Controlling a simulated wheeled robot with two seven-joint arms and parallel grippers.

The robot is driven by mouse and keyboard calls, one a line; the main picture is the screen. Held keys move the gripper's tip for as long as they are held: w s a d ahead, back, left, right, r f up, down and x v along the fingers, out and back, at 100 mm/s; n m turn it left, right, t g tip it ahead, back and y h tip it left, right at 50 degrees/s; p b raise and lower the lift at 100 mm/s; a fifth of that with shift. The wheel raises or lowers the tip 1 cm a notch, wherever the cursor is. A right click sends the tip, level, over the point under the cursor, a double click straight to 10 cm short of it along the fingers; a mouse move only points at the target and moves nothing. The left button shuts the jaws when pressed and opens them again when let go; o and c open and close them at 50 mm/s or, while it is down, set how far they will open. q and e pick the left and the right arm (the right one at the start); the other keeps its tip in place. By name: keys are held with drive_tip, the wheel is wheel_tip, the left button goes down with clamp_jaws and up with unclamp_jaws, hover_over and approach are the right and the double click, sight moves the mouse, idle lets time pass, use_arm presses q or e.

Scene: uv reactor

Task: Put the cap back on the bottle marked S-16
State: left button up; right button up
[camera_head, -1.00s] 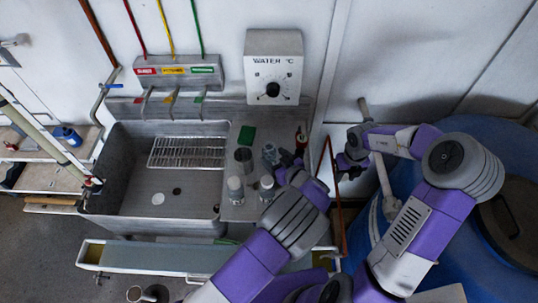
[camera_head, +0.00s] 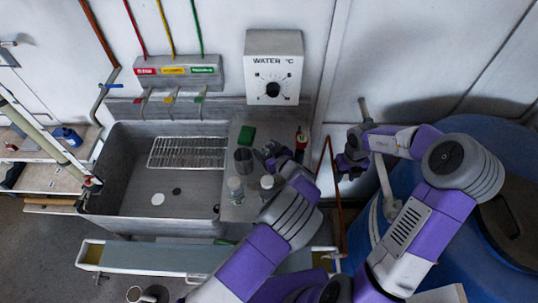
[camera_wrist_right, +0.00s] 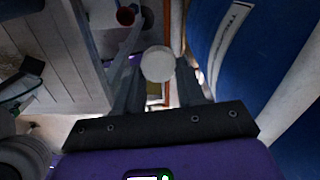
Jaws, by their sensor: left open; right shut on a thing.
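My right gripper (camera_wrist_right: 157,80) is shut on a round white cap (camera_wrist_right: 158,63), seen face-on in the right wrist view. In the head view that gripper (camera_head: 346,163) is to the right of the sink unit, away from the bottles, and the cap cannot be made out. My left gripper (camera_head: 270,153) is open over the drainboard, where a clear bottle stood in view; it now hides most or all of it. Two clear bottles with pale tops, one on the left (camera_head: 235,188) and one on the right (camera_head: 267,187), stand nearer me. No S-16 mark is readable.
A grey metal cup (camera_head: 244,160), a green block (camera_head: 246,136) and a small red-topped item (camera_head: 301,140) share the drainboard (camera_head: 228,212). The sink (camera_head: 135,175) with a wire rack (camera_head: 187,152) lies left. A blue barrel (camera_head: 490,140) stands right.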

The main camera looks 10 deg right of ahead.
use_arm(q)
drive_tip(key=c, duration=0.8)
drive_tip(key=shift+c, duration=0.3)
drive_tip(key=shift+r, duration=0.15)
